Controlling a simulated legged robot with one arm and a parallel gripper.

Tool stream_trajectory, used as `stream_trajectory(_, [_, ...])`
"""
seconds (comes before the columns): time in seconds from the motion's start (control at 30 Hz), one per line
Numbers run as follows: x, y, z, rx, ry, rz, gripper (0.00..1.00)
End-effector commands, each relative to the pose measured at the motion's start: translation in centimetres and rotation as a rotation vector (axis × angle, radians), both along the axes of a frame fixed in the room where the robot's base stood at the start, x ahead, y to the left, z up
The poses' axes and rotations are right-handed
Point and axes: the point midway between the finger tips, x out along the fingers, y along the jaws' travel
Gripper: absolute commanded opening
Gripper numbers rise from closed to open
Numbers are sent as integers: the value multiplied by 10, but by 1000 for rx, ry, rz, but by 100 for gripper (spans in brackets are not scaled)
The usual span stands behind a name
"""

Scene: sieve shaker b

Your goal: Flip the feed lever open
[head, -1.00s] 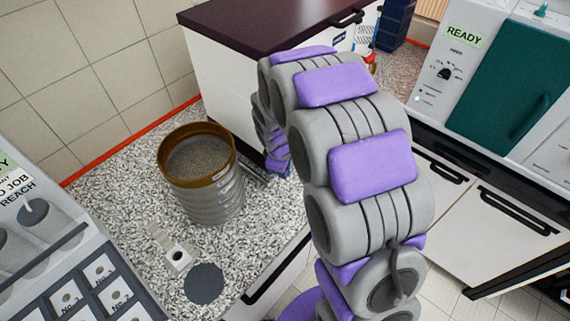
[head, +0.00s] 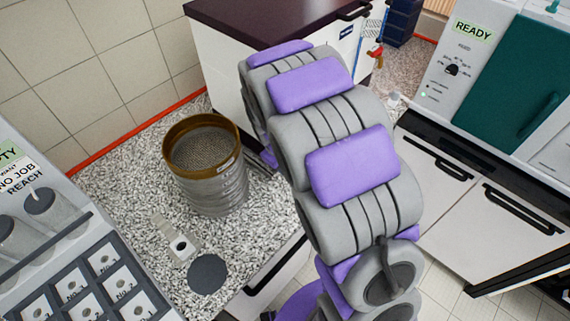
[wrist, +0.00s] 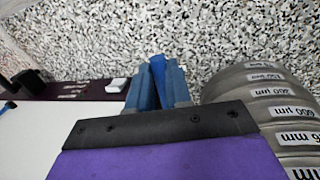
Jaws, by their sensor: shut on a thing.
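In the wrist view my gripper (wrist: 157,80) points over the speckled worktop, with its two blue fingers close together. A brighter blue piece (wrist: 157,65) shows between the fingertips, and the gripper is shut on it. I cannot tell for certain whether this piece is the feed lever's grip, as its mounting is hidden. The grey sieve stack (wrist: 262,90) with size labels stands just to the right of the fingers. In the head view the stack (head: 218,190) has a brass rim, and my own arm hides the gripper.
A dark-topped white cabinet (head: 235,65) stands behind the worktop (head: 115,195). A small white fitting (head: 182,247) and a dark disc (head: 207,273) lie in front of the stack. A rack (head: 85,285) is at lower left. A machine reading READY (head: 472,28) is at right.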

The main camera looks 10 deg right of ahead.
Motion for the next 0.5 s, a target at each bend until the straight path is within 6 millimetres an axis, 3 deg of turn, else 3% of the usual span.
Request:
stream_trajectory(0.13, [3,1,2,2,-9,2,0])
stream_trajectory(0.17, [3,1,2,2,-9,2,21])
stream_trajectory(0.4, [1,0,1,1,-5,2,44])
stream_trajectory(0.5, [1,0,1,0,-4,2,44])
